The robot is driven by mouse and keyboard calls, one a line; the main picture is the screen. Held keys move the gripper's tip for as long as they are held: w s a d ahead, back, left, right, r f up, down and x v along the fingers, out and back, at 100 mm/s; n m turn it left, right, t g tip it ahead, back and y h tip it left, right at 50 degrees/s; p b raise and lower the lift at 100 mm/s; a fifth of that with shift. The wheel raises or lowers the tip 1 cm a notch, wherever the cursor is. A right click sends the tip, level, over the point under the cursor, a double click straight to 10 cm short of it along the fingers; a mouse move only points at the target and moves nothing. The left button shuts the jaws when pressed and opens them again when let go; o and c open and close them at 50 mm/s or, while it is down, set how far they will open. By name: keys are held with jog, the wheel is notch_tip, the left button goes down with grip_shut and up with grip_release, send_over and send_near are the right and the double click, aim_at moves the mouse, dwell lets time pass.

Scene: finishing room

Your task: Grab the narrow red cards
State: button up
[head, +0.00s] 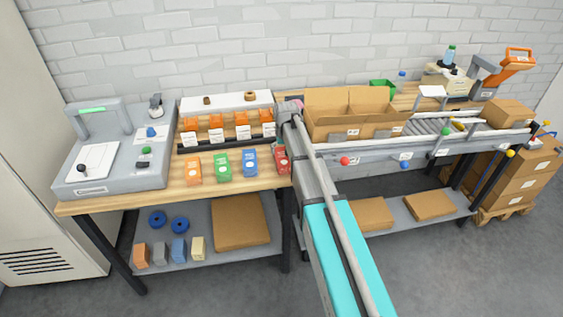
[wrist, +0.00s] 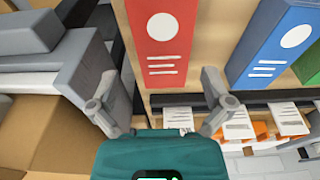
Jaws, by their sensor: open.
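The narrow red card box (head: 281,159) stands at the right end of a row of upright boxes on the wooden bench, partly hidden by my arm in the head view. In the wrist view the red box (wrist: 161,45) shows its face with a white circle and white lines, just ahead of my gripper. My gripper (wrist: 160,101) is open, with its two fingers spread apart and nothing held between them. The red box lies beyond the gap between the fingertips; I cannot tell how far.
A blue box (head: 250,161), a green box (head: 222,165) and an orange box (head: 193,171) stand left of the red one. Behind them is a rack with orange items and white labels (head: 214,136). A large open carton (head: 350,125) stands close on the right, by the conveyor.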

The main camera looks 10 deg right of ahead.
aim_at(283, 156)
jog(key=shift+w+a+f+b, duration=0.1)
jog(key=shift+w+f+b, duration=0.1)
jog(key=shift+f+b, duration=1)
jog(key=shift+w+a+f+b, duration=0.1)
jog(key=shift+w+f+b, duration=0.1)
jog(key=shift+f+b, duration=1)
jog(key=c, duration=1.1)
jog(key=shift+r+p, duration=0.15)
jog(key=shift+p, duration=0.2)
jog(key=shift+c, duration=0.2)
notch_tip(283, 156, up, 3)
jog(key=p, duration=0.2)
jog(key=shift+p, duration=0.4)
jog(key=s+r+p, duration=0.1)
jog(key=r+p, duration=0.1)
jog(key=s+r+p, duration=0.4)
jog(key=shift+s+a+r+p, duration=0.25)
jog(key=shift+a+r+p, duration=0.05)
jog(key=shift+a+p, duration=0.05)
jog(key=s+r+p, duration=0.3)
jog(key=s, duration=0.5)
jog(key=shift+s+a, duration=0.2)
jog(key=shift+a, duration=0.25)
